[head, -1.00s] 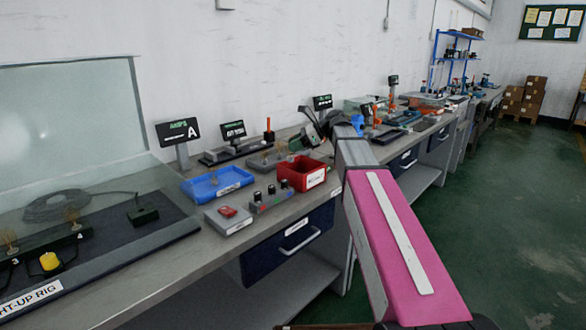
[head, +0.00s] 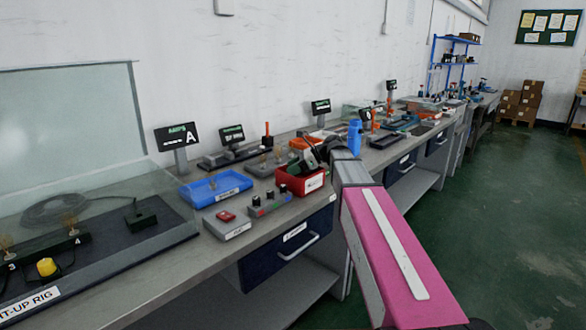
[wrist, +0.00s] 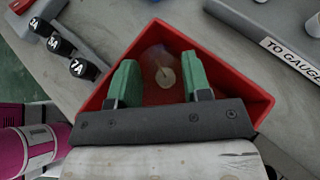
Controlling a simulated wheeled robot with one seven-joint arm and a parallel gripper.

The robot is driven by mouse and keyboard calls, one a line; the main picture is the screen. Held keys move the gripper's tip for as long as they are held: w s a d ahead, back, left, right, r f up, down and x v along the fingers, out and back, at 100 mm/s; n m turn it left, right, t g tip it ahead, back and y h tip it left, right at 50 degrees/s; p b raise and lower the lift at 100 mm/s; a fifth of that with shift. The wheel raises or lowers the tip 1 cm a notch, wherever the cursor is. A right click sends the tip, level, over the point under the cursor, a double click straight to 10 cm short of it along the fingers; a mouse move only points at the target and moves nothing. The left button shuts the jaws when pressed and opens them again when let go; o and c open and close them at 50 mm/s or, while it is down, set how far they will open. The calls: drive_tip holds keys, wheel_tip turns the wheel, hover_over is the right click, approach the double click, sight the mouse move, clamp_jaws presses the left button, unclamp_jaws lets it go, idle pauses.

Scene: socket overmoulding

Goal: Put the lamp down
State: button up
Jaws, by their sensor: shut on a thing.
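My gripper (wrist: 161,82) has two green fingers set apart, shut on a clear, see-through lamp (wrist: 163,74) with a pale round spot in its middle. The lamp is faint against the red bin (wrist: 255,106), and its lower end is hard to make out. The gripper and lamp are over the open bin, within its outline in the wrist view. In the head view my gripper (head: 309,156) is at the top of the red bin (head: 303,185); the lamp cannot be made out there. I cannot tell whether the lamp touches the bin floor.
A grey block with several black knobs (head: 268,204) stands left of the red bin. A blue tray (head: 214,188) and a grey box with a red top (head: 227,224) lie further left. Screens on stands and a blue bottle (head: 354,138) stand behind and to the right.

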drive_tip(key=o, duration=0.6)
drive_tip(key=shift+r, duration=0.15)
drive_tip(key=v, duration=1.2)
